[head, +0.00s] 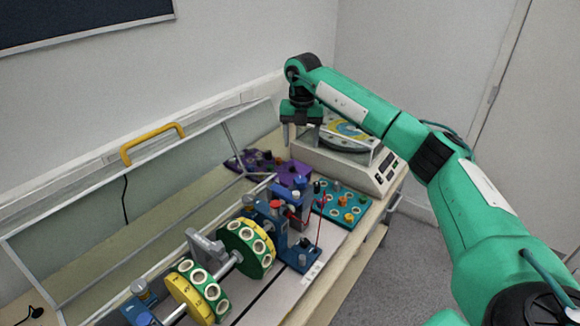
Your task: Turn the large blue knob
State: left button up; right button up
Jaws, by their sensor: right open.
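My right arm comes in from the right and reaches to the back of the bench. Its gripper (302,133) points down, open and empty, over the left part of a white device with a round dial-like top (345,136). A teal board (341,204) with several small knobs and white rings lies in front of that device. Blue stands (275,215) carry the shaft of a rotor rig, with a dull blue-grey knob (140,287) on top of the left stand. I cannot tell which part is the large blue knob. My left gripper is not in view.
Two yellow-green discs (246,248) with white rings sit on the shaft. A clear hinged cover with a yellow handle (152,143) stands open behind the rig. Purple parts (290,173) lie left of the teal board. Free floor shows right of the bench.

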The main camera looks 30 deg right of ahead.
jog(key=p, duration=0.3)
send_over(301, 179)
notch_tip(301, 179, down, 7)
jog(key=shift+s+r, duration=0.1)
jog(key=shift+r, duration=0.1)
notch_tip(301, 179, down, 6)
jog(key=shift+r+p, duration=0.25)
jog(key=shift+p, duration=0.6)
jog(key=shift+f, duration=0.6)
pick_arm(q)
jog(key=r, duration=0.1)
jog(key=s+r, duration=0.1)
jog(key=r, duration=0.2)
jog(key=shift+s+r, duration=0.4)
pick_arm(e)
jog(key=c, duration=1)
